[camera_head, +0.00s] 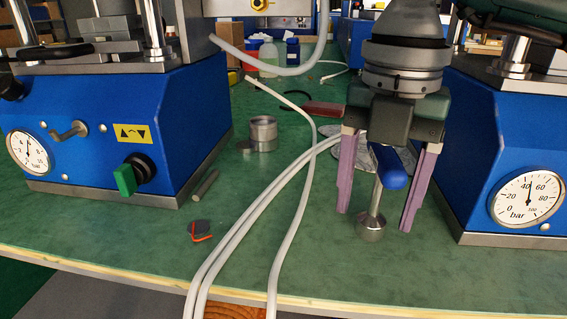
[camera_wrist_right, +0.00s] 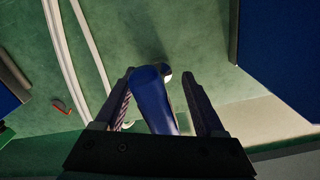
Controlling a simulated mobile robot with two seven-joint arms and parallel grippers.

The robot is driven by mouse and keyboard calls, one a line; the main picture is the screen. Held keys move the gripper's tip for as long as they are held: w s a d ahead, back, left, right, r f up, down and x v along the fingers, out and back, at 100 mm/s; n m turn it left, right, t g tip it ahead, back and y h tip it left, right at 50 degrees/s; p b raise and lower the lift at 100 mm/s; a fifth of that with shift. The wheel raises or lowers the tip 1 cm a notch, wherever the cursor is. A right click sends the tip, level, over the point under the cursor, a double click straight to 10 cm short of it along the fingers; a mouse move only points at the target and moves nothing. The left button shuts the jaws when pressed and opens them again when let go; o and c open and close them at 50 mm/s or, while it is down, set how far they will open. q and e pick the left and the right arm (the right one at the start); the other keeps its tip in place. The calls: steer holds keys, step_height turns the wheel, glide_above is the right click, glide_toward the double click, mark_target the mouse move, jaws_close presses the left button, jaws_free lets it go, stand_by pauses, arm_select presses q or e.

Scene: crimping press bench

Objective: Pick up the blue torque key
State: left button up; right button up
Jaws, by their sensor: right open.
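The blue torque key stands on the green bench at the right of the head view, with a blue handle (camera_head: 390,167), a thin metal shaft and a round metal foot (camera_head: 371,226). My right gripper (camera_head: 377,215) is open, with one purple finger on each side of the key. In the right wrist view the blue handle (camera_wrist_right: 153,97) shows between the fingers (camera_wrist_right: 160,80), closer to the left one. I see no clear contact of the fingers with the key. My left gripper is not in view.
Blue presses with gauges stand at left (camera_head: 100,130) and right (camera_head: 520,150). White hoses (camera_head: 262,205) run across the green bench (camera_head: 150,235) left of the key. A metal cylinder (camera_head: 263,134) and an orange-and-grey piece (camera_head: 200,231) lie farther left.

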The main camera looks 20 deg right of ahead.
jaws_close()
stand_by(0.6)
